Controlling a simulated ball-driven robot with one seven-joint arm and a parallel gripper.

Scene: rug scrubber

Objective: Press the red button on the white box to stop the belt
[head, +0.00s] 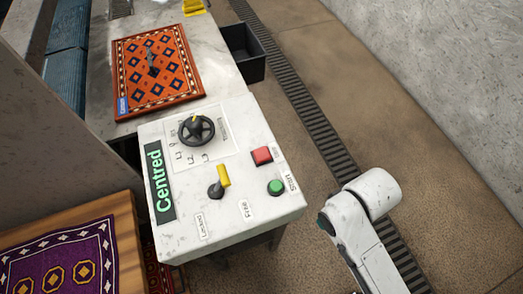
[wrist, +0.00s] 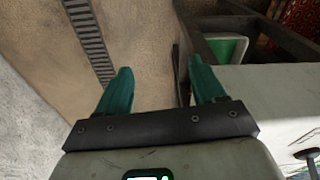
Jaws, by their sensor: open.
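The white box (head: 233,218) stands in the middle of the head view, with a panel of controls on its top. The red button is not seen in the wrist view.
A black bin (head: 243,52) stands beyond. Floor right of the box is open, crossed by a drain grating (head: 300,100).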

